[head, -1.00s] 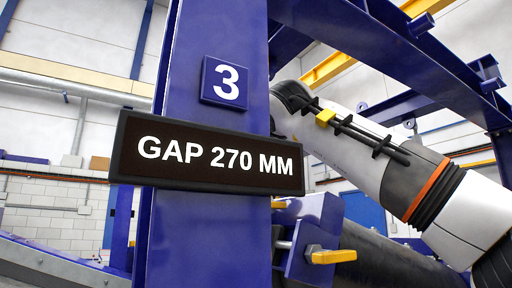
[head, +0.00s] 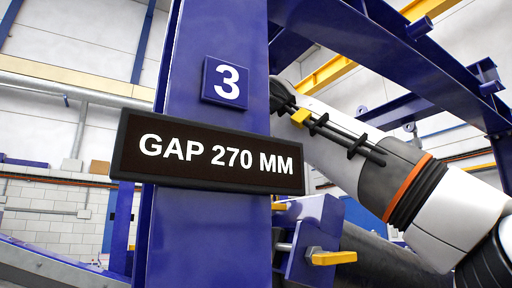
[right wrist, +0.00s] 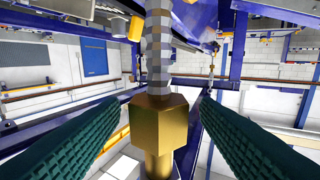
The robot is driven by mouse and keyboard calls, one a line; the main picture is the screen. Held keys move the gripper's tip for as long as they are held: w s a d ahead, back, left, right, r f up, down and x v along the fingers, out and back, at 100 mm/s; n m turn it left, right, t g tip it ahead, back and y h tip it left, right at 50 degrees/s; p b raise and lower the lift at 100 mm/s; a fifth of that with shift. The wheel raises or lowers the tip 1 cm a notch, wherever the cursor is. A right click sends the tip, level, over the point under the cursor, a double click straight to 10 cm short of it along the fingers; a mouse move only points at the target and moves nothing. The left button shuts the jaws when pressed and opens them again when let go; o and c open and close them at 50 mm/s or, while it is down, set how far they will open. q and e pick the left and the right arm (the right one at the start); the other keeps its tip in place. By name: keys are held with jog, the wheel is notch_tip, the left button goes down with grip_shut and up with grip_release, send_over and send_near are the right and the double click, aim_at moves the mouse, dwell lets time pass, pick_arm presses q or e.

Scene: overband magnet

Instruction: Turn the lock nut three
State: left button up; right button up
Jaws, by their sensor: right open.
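A brass-coloured hex nut (right wrist: 159,124) sits on an upright grey threaded rod (right wrist: 158,50) in the right wrist view. A brass cylinder continues below it. My right gripper (right wrist: 162,102) is open, its two green ridged fingers on either side of the nut, with visible gaps in the picture. Whether the fingers reach the nut's depth I cannot tell. In the head view, the blue post carries a "3" plate (head: 225,81) and a display (head: 208,154) reading "GAP 270 MM". The post hides my right gripper there. My left gripper is in neither view.
The blue post (head: 212,30) fills the middle of the head view. A blue bracket with a yellow handle (head: 333,258) stands at its lower right. Blue overhead beams (head: 400,60) cross above my right arm. A white wall lies behind.

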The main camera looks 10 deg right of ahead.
jog(key=s+b, duration=0.4)
jog(key=s, duration=0.3)
dwell(0.5)
jog(key=shift+s+a, duration=0.1)
jog(key=shift+a, duration=0.05)
jog(key=o, duration=0.6)
jog(key=shift+c, duration=0.2)
jog(key=shift+f, duration=0.1)
